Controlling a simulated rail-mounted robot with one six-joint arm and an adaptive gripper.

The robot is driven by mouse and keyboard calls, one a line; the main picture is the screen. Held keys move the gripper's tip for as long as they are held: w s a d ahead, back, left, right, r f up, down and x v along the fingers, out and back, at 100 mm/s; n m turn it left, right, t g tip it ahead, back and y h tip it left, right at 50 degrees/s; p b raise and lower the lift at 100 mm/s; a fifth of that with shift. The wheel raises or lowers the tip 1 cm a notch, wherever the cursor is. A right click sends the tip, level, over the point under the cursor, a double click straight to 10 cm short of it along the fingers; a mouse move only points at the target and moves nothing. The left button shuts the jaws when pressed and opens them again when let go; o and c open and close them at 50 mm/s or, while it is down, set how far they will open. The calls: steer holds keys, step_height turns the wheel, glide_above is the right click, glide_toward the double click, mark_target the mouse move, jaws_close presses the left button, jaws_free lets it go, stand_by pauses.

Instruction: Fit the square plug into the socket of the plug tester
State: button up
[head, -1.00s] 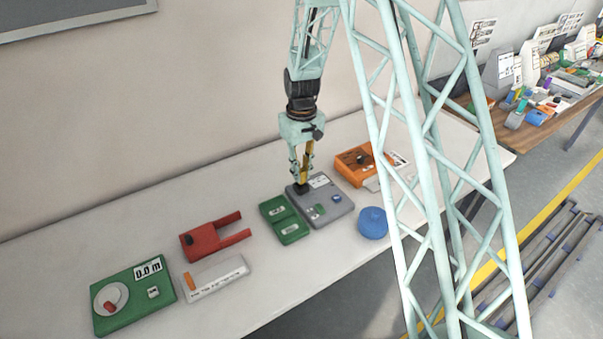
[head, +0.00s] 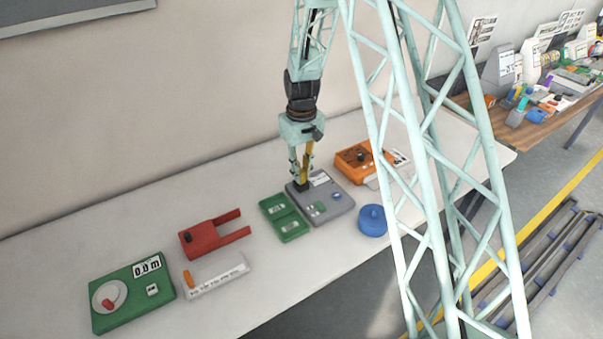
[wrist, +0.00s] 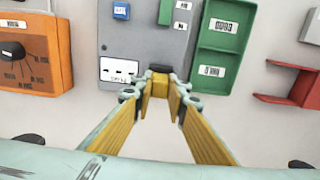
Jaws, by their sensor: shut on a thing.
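The plug tester is a grey box (head: 337,206) on the white table, with a white label and small coloured parts on its top. My gripper (head: 303,181) points down over its back left corner, fingertips close to the top. The fingers hide the contact, so I cannot tell whether the plug is in the socket.
A green two-part tray (head: 285,219) stands close left of the tester. An orange box (head: 355,160) is behind it, and a blue round thing (head: 372,219) to its right. A red forked piece (head: 208,237), a white box (head: 217,275) and a green meter (head: 133,292) are farther left.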

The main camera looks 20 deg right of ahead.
mark_target(302, 171)
steer(key=shift+f+b, duration=0.5)
steer(key=shift+f, duration=0.35)
steer(key=o, duration=1)
steer(key=shift+r, duration=0.1)
steer(key=shift+r, duration=5.95)
steer(key=shift+r, duration=0.1)
